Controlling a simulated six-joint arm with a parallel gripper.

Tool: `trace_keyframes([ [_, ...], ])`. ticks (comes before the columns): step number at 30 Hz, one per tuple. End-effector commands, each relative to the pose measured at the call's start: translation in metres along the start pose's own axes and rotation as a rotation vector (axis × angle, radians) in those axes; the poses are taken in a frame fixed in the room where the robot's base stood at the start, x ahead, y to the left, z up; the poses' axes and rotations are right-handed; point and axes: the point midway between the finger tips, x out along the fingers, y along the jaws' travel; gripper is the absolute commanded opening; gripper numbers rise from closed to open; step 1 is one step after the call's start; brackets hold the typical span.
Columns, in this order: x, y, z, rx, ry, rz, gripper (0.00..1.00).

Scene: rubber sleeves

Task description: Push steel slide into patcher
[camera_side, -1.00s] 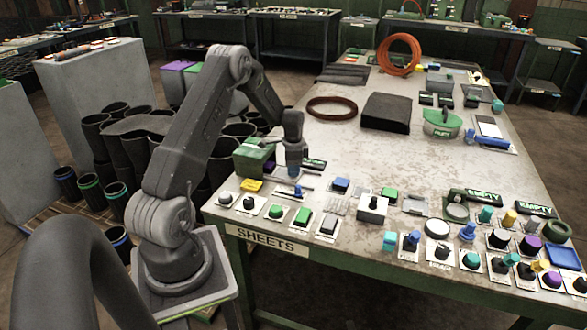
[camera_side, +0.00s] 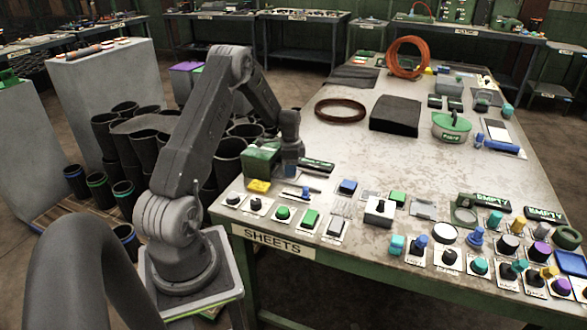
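A green box-like device (camera_side: 261,161), which looks like the patcher, stands near the left edge of the bench. My gripper (camera_side: 291,166) points down right beside its right side. It is close to the box, and I cannot tell whether they touch. The fingertips are small and dark, so I cannot see whether they are open or hold anything. A thin grey strip (camera_side: 312,176) lies just right of the gripper and may be the steel slide or part of it. Whether any of it is inside the box is hidden.
Several buttons, knobs and switches fill the front of the bench (camera_side: 350,265). A yellow piece (camera_side: 258,186) sits before the green box. The bench middle is clear.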

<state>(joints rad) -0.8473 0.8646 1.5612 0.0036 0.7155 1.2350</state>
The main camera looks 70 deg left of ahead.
Motion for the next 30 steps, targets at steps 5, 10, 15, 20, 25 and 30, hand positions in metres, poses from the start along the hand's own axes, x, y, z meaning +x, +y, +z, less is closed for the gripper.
trace_keyframes([
  [5, 0.0, 0.001, -0.002, 0.002, 0.001, 0.0, 0.46],
  [10, 0.0, 0.001, -0.003, 0.002, 0.002, 0.001, 0.47],
  [15, -0.005, 0.001, -0.003, 0.002, 0.002, -0.001, 0.47],
  [20, -0.029, 0.001, -0.003, 0.002, 0.003, -0.003, 0.47],
  [25, -0.069, 0.0, -0.003, 0.002, 0.004, -0.005, 0.47],
  [30, -0.104, 0.0, -0.003, 0.002, 0.003, -0.004, 0.47],
])
